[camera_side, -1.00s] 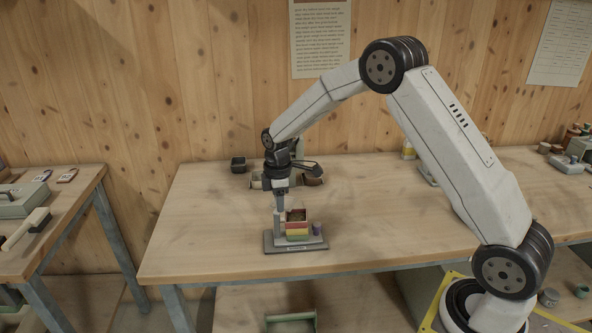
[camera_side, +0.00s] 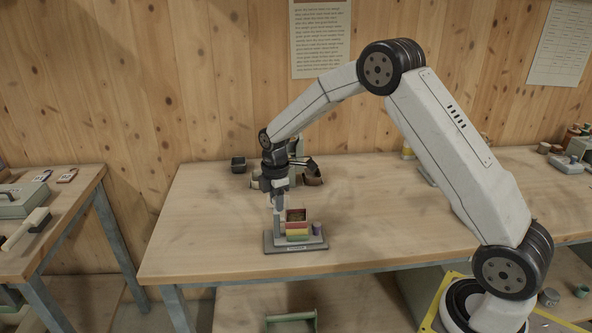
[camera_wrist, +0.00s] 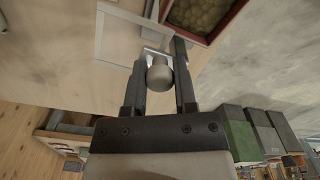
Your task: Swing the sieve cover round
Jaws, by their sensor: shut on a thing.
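The feed mixer stands on a grey base plate (camera_side: 285,248) near the front of the bench. Its stacked box (camera_side: 297,232) has red, yellow and green layers and is open at the top. In the wrist view the red-rimmed box (camera_wrist: 232,20) shows round, brownish contents. My gripper (camera_side: 278,208) points down just left of the box, at the grey post. In the wrist view my gripper (camera_wrist: 160,80) is shut on a rounded grey knob (camera_wrist: 159,74). A pale frame-like part (camera_wrist: 118,38) beside the knob may be the sieve cover; its full shape is hidden.
A small purple item (camera_side: 317,229) stands on the base right of the box. Dark and grey containers (camera_side: 238,164) stand behind, near the wall. The bench is clear to the left and right of the mixer (camera_side: 205,230).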

